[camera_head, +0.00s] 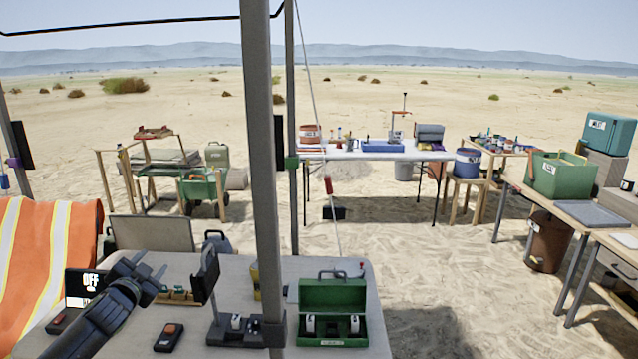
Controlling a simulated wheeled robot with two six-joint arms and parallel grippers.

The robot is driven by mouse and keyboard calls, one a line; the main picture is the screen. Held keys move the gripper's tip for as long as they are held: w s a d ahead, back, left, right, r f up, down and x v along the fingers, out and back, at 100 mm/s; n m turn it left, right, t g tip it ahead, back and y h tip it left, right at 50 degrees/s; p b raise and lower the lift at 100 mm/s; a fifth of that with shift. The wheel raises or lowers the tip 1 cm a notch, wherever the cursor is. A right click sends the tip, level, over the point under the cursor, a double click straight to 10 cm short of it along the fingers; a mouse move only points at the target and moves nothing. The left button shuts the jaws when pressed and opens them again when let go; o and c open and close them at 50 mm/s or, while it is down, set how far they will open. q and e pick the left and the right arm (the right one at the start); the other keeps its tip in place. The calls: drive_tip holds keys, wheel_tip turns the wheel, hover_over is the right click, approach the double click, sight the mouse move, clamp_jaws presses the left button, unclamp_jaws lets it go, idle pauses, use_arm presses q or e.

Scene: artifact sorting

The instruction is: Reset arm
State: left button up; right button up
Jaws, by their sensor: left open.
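My left gripper (148,266) is open and empty. A small black device with an orange button (169,337) lies below and right of the gripper. My right gripper is not in view.
A grey pole (262,150) rises in front of the table between the gripper and the green case. A dark stand (206,276) and a black holder (235,328) are near it. Orange striped cloth (45,250) hangs at left. Farther tables stand beyond, with sand between.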

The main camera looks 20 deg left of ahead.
use_arm(q)
drive_tip(key=s+d+f+n+g, duration=0.15)
drive_tip(key=s+f, duration=0.45)
drive_tip(key=f, duration=0.7)
drive_tip(key=s+d+f+g, duration=0.1)
drive_tip(key=s+f+g, duration=0.35)
drive_tip(key=f, duration=0.85)
drive_tip(key=s+d+f+n+g, duration=0.1)
drive_tip(key=s+d+f, duration=0.1)
drive_tip(key=s+f, duration=0.8)
drive_tip(key=s+d+f+n+g+h, duration=0.1)
drive_tip(key=s+d+f+g, duration=0.1)
drive_tip(key=s+d+f, duration=0.5)
drive_tip(key=s+d+f+n+g+h, duration=0.1)
drive_tip(key=s+d+f+g, duration=0.15)
drive_tip(key=s+f, duration=0.7)
drive_tip(key=s+d+f+g+h, duration=0.1)
drive_tip(key=s+d+f, duration=0.3)
drive_tip(key=s+d, duration=0.2)
drive_tip(key=s+d+f+n+g+h, duration=0.1)
drive_tip(key=s+d+f, duration=0.4)
drive_tip(key=s, duration=0.6)
drive_tip(key=shift+s+d+g, duration=0.25)
drive_tip(key=shift+d+g, duration=0.5)
drive_tip(key=shift+d, duration=0.45)
